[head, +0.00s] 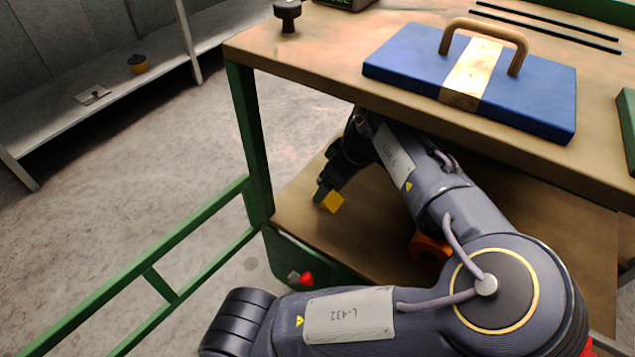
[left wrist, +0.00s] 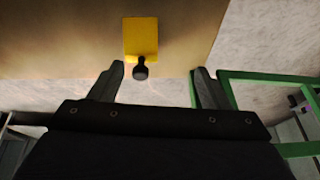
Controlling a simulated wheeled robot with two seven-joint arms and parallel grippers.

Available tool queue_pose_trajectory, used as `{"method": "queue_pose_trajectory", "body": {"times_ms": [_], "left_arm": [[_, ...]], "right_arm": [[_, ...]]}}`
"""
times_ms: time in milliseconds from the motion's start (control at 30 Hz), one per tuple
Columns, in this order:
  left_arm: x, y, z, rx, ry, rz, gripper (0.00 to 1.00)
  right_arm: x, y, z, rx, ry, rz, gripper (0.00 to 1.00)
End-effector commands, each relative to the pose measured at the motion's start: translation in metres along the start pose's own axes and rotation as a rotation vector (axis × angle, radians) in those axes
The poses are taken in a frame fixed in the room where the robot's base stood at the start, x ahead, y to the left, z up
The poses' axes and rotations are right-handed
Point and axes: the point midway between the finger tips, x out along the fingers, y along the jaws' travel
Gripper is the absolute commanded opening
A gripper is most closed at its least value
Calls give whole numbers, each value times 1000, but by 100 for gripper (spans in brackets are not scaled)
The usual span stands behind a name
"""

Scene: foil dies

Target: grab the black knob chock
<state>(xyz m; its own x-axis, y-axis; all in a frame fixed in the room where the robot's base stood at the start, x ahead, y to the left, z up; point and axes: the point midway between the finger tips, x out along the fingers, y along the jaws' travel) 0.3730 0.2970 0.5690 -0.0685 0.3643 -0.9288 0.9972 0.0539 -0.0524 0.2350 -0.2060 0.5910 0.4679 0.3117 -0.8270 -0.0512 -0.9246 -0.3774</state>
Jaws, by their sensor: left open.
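The chock is a yellow block (left wrist: 141,38) with a black knob (left wrist: 140,70) that points toward my gripper in the left wrist view. In the head view the yellow block (head: 334,202) lies on the lower shelf, near its left edge, and its knob is hidden or too small to tell. My left gripper (head: 325,190) reaches under the tabletop, close to the chock. In the left wrist view my left gripper (left wrist: 160,80) is open, and the knob shows left of the middle between its fingers. I cannot tell whether they touch. My right gripper is not in view.
The tabletop (head: 330,45) hangs above my left arm and carries a blue board (head: 405,60) with a wooden handle and a black knobbed piece (head: 288,14). A green leg (head: 250,140) and green rails (head: 165,250) stand left. An orange thing (head: 430,248) is partly hidden behind my arm.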

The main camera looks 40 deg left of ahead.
Motion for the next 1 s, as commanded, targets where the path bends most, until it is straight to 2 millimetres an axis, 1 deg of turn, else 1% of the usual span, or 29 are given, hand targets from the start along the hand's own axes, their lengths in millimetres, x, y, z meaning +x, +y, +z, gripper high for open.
{"method": "queue_pose_trajectory", "body": {"times_ms": [33, 133, 367, 633, 733, 967, 1000], "left_arm": [[2, 8, -1, -33, 7, 12, 71], [10, 15, -2, -71, 13, 25, 71], [36, 18, -2, -76, 15, 25, 71], [75, 23, -2, -75, 15, 24, 71], [80, 23, -2, -74, 14, 26, 71], [80, 23, -2, -72, 14, 27, 71], [80, 23, -2, -72, 14, 27, 67]], "right_arm": [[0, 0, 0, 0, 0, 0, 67], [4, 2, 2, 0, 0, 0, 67], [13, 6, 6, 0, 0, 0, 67], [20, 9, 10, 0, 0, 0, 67], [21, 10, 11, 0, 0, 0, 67], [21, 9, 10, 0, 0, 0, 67], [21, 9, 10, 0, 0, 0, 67]]}}
